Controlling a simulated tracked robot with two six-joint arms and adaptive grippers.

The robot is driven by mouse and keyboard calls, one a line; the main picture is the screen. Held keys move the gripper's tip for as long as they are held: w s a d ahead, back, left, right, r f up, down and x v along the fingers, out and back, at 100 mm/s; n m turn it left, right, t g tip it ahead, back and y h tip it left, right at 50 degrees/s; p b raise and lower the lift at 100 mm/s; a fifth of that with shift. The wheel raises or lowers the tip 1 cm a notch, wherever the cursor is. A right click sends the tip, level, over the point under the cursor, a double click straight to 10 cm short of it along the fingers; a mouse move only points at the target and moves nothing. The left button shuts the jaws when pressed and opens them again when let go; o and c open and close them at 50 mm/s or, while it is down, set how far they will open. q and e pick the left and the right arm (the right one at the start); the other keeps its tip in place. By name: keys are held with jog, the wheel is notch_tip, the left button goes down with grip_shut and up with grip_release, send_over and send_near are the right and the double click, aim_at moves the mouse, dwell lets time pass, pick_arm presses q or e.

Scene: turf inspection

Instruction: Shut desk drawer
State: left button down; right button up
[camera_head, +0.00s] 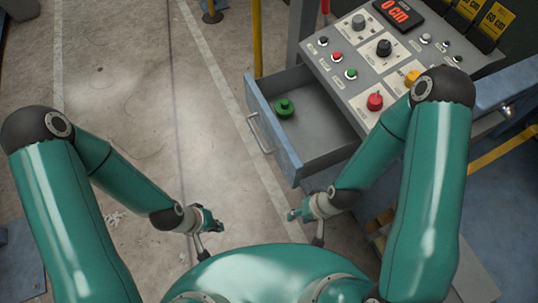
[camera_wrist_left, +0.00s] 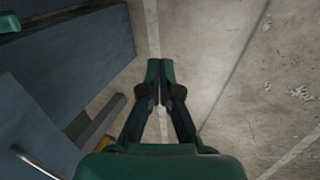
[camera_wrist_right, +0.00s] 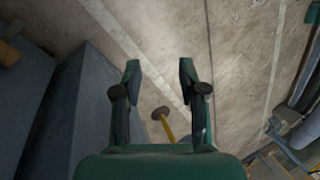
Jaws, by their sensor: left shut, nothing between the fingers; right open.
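The desk drawer (camera_head: 318,118) stands pulled out from under the control panel, its blue-grey front (camera_head: 270,130) facing left with a metal bar handle (camera_head: 260,133). A green knob-like object (camera_head: 285,108) lies inside it. My left gripper (camera_head: 217,225) is shut and empty, low over the floor, to the lower left of the drawer and apart from it. My right gripper (camera_head: 294,214) is open and empty, just below the drawer's near corner in the picture; whether it touches cannot be told. The right wrist view shows its spread fingers (camera_wrist_right: 160,80); the left wrist view shows closed fingertips (camera_wrist_left: 160,70).
The control panel (camera_head: 385,60) carries several buttons and knobs and a red "0 cm" display (camera_head: 397,12). A yellow post (camera_head: 257,40) rises behind the drawer. The concrete floor (camera_head: 150,100) to the left is open. A yellow rail (camera_head: 500,150) runs at the right.

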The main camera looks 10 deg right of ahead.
jog(key=shift+o, duration=1.2)
pick_arm(q)
jog(key=w+d+r+n+t+h+b, duration=0.1)
jog(key=w+d+r+n+h+b, duration=0.1)
jog(key=w+d+r+n, duration=0.55)
jog(key=w+r+n+t+h+b, duration=0.1)
jog(key=w+r+n+h+b, duration=0.25)
jog(key=r+n, duration=0.75)
jog(key=n+b, duration=0.1)
jog(key=b, duration=0.1)
send_near(281, 159)
jog(key=shift+y, duration=0.45)
jog(key=x, duration=0.5)
jog(key=shift+d+f, duration=0.25)
jog(key=shift+d, duration=0.05)
jog(key=shift+w+d, duration=0.15)
jog(key=shift+d, duration=0.15)
pick_arm(e)
notch_tip(281, 159, down, 8)
jog(key=shift+r, duration=0.15)
